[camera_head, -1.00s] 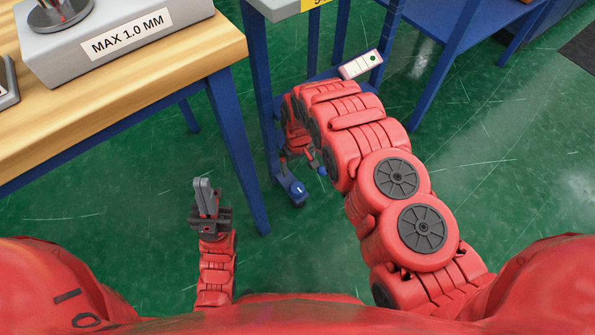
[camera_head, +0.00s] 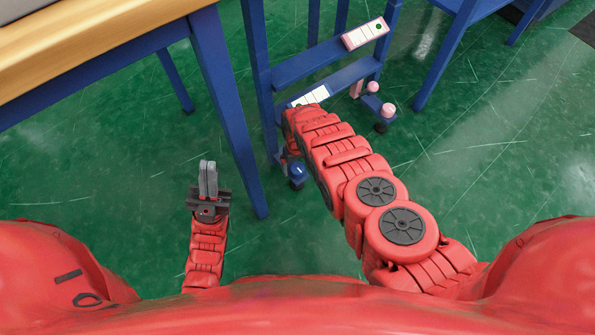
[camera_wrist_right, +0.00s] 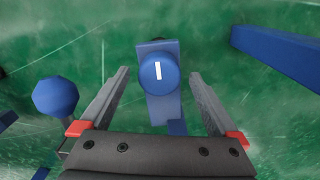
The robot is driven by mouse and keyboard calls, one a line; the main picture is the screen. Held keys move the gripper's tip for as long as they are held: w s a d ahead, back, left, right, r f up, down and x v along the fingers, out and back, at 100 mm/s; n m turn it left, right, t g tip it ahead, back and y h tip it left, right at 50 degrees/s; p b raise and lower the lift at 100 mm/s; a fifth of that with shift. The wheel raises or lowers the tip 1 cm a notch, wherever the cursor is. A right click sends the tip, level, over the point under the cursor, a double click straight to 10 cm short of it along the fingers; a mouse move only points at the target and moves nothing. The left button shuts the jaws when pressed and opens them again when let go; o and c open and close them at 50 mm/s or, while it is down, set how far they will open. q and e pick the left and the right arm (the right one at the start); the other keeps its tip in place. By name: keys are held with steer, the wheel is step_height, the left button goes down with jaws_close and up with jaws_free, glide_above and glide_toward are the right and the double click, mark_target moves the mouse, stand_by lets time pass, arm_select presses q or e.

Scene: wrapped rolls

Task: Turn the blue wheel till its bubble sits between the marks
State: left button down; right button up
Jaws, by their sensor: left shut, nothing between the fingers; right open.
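The blue wheel (camera_head: 297,170) has a white stripe and sits low on a blue stand. In the right wrist view the wheel (camera_wrist_right: 158,73) faces the camera, its stripe nearly upright. My right gripper (camera_wrist_right: 160,76) is open, one finger on each side of the wheel; contact cannot be told. In the head view my arm hides most of this gripper. A white marked vial (camera_head: 311,96) lies on a lower blue bar, partly behind my arm; no bubble shows in it. My left gripper (camera_head: 207,180) is shut and empty.
Two pink knobs (camera_head: 388,109) stand right of my right arm. A blue knob (camera_wrist_right: 56,96) is left of the gripper in the wrist view. A blue bar (camera_wrist_right: 285,55) crosses its upper right. A wooden-topped table (camera_head: 90,40) stands at left. Green floor is clear around my left gripper.

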steer(key=shift+f, duration=0.85)
steer(key=c, duration=1.4)
steer(key=shift+o, duration=0.2)
